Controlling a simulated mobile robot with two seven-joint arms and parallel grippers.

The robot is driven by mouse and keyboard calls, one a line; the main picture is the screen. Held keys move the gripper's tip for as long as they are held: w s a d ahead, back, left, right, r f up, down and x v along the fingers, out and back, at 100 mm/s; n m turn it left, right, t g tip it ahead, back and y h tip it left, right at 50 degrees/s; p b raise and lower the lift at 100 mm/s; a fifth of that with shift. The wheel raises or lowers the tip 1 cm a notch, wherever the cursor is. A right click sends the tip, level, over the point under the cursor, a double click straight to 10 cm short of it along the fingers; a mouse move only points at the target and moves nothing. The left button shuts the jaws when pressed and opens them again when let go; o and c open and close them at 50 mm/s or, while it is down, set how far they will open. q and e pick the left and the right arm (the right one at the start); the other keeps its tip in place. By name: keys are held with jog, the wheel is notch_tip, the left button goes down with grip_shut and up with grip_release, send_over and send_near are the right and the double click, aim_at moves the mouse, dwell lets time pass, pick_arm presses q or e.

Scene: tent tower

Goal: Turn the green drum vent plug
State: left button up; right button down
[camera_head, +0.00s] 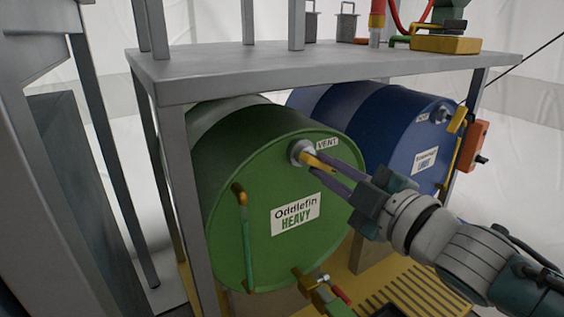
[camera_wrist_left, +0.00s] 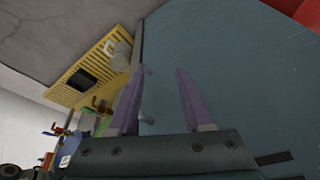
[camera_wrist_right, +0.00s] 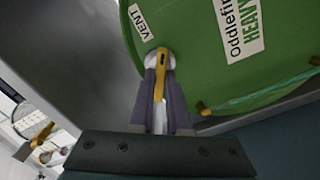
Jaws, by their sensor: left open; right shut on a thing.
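The green drum (camera_head: 250,215) lies on its side under a grey platform, its round end facing me with an "Oddlefin HEAVY" label. Its vent plug (camera_head: 302,152) is a round grey fitting with a yellow handle, near the top right of that end, beside a "VENT" label. My right gripper (camera_head: 325,168) is shut on the plug's yellow handle. In the right wrist view the yellow handle (camera_wrist_right: 160,72) stands between the purple fingers. My left gripper (camera_wrist_left: 160,88) is open and empty in the left wrist view, away from the drum; it is not visible in the head view.
A blue drum (camera_head: 395,130) lies to the right of the green one. A sight pipe (camera_head: 244,240) and a tap with a red handle (camera_head: 322,290) are on the green drum's front. The platform (camera_head: 320,65) overhangs both drums. A yellow grating (camera_head: 415,290) lies below.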

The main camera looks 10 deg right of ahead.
jog(key=shift+n, duration=0.6)
jog(key=c, duration=0.9)
grip_release()
